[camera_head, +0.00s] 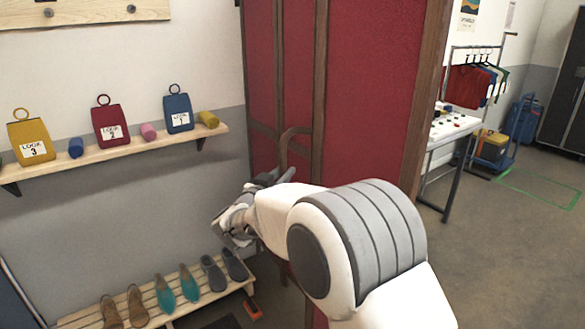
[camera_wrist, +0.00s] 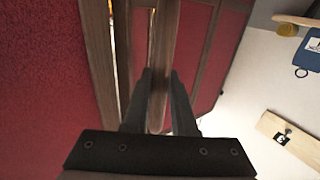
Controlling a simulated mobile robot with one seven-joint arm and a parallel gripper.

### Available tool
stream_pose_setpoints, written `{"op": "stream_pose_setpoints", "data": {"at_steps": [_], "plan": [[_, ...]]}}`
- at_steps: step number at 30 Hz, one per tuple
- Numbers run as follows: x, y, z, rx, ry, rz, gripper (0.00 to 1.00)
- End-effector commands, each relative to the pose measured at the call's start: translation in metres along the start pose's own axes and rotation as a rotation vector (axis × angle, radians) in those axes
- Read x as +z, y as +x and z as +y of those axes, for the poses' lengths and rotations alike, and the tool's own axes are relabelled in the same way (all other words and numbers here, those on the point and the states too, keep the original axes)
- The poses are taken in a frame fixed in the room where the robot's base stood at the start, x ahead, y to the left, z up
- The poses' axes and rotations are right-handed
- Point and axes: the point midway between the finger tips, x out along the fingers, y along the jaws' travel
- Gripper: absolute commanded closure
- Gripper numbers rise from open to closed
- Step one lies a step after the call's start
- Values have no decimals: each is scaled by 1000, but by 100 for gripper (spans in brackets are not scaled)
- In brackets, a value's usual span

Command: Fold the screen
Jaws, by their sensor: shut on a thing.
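The folding screen (camera_head: 370,90) stands upright, with red panels in brown wooden frames, set at angles to one another. Its nearest panel is at the right, and narrower panels lie behind to the left. My gripper (camera_head: 275,177) is at the screen's left part, at mid height, with my arm hiding the screen's lower part. A narrow bright gap shows beside that upright.
A wall shelf (camera_head: 110,148) with tagged bags and small rolls is at the left. Below it a slatted shoe rack (camera_head: 150,308) stands close to my arm. A table (camera_head: 450,128) and a clothes rail (camera_head: 480,48) are beyond the screen. Open floor lies at the right.

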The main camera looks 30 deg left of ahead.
Motion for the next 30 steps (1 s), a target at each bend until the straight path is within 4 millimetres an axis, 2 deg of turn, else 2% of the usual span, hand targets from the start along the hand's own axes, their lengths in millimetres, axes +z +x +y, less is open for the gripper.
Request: {"op": "stream_pose_setpoints", "data": {"at_steps": [13,14,18,26,30], "plan": [[-3,2,0,8,1,8,100],[-3,2,0,8,1,8,70],[-2,1,0,7,1,6,45],[-1,0,-1,5,0,3,45],[-1,-7,-2,3,1,2,45]]}}
